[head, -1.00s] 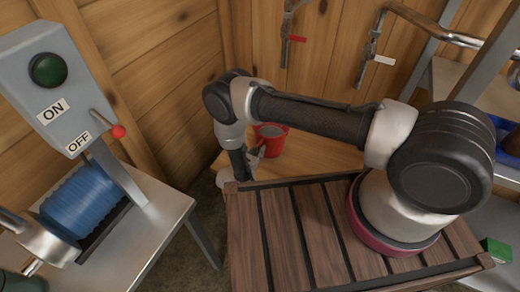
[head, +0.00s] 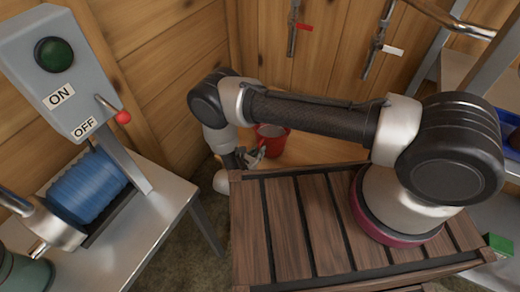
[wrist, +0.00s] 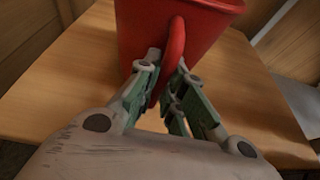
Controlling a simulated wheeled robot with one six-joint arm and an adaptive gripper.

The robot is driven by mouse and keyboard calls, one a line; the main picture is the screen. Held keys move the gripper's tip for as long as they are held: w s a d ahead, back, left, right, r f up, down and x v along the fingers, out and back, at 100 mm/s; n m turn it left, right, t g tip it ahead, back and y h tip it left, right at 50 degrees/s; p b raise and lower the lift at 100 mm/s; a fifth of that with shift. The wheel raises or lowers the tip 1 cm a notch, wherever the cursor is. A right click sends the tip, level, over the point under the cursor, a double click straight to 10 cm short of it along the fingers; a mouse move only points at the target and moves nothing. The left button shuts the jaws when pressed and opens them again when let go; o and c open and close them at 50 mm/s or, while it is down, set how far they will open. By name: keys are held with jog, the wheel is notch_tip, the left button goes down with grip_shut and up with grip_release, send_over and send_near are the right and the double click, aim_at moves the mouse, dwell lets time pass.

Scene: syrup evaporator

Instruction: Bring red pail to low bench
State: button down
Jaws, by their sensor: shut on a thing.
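The red pail (head: 271,141) is upright on or just over a low wooden bench (head: 325,149) by the back wall, beyond my slatted deck. It is grey inside. In the wrist view the pail (wrist: 190,35) fills the top middle, its red loop handle facing me. My gripper (wrist: 166,78) is shut on that handle, one green-grey finger on each side. In the head view my gripper (head: 252,157) is at the pail's near left side. The bench top (wrist: 75,85) shows around the pail; whether the pail's base touches it is unclear.
On the left a metal table (head: 170,205) carries a blue roll (head: 90,188) and a grey ON/OFF box (head: 60,75). Pipes with valves (head: 376,45) hang on the back wall. Metal shelving (head: 455,80) stands at the right. Bare floor shows between table and deck.

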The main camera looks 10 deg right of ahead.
jog(key=shift+s+a, duration=0.3)
jog(key=shift+s, duration=0.45)
jog(key=shift+s+a, duration=0.35)
jog(key=shift+s, duration=0.45)
jog(key=shift+s+a, duration=0.3)
jog(key=shift+s, duration=0.45)
jog(key=shift+d, duration=0.1)
jog(key=c, duration=1.5)
grip_release()
jog(key=shift+o, duration=0.2)
notch_tip(320, 180, up, 10)
